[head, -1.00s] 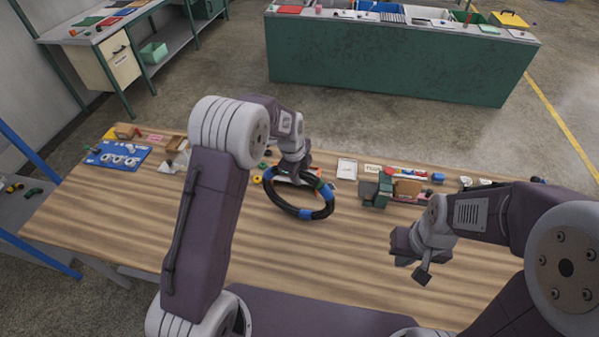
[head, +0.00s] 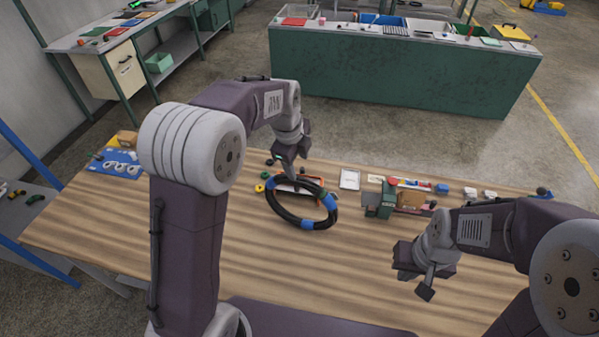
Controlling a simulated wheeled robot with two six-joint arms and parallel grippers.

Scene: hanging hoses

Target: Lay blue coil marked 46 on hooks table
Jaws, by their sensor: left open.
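A black hose coil with blue bands (head: 307,224) lies on the wooden table (head: 200,240), partly over an orange-edged tray (head: 287,186). Any number on it is too small to read. My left gripper (head: 291,172) is open just above the coil's far-left side; I cannot tell whether its fingertips touch the coil. My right gripper (head: 414,279) is empty, its fingers apart, over the table's right part. No hooks can be made out.
A green box (head: 381,204) and several small items line the table's far edge, with a blue board (head: 118,163) at far left. A green counter (head: 400,75) stands beyond. The table's front middle is clear.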

